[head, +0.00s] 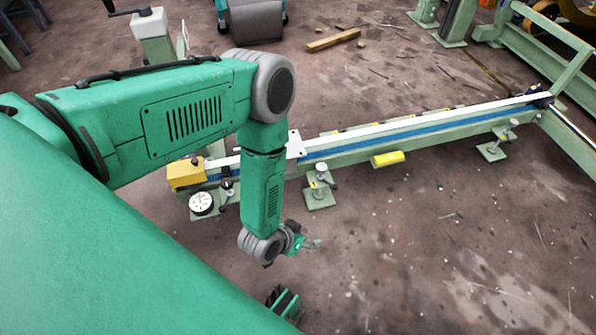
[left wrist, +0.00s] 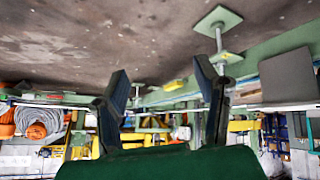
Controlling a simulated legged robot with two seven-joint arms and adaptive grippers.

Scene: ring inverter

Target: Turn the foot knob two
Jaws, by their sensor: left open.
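A levelling foot with a knob (head: 320,171) stands under the near side of the long green beam, on a square green plate. A second foot knob (head: 510,126) is farther right along the beam. A dark knob (head: 227,172) sits near the beam's left end. No number shows on any of them. My left gripper (head: 309,243) is open and empty, below and apart from the middle foot in the head view. In the left wrist view its two dark fingers (left wrist: 163,76) are spread. There a foot plate (left wrist: 218,20) shows upside down, with its stem beyond the right finger.
The long green beam (head: 430,124) carries a blue and white strip and crosses behind my left arm. A yellow block (head: 387,159) is on its near side. A round white dial (head: 201,203) is near its left end. The floor in front is open.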

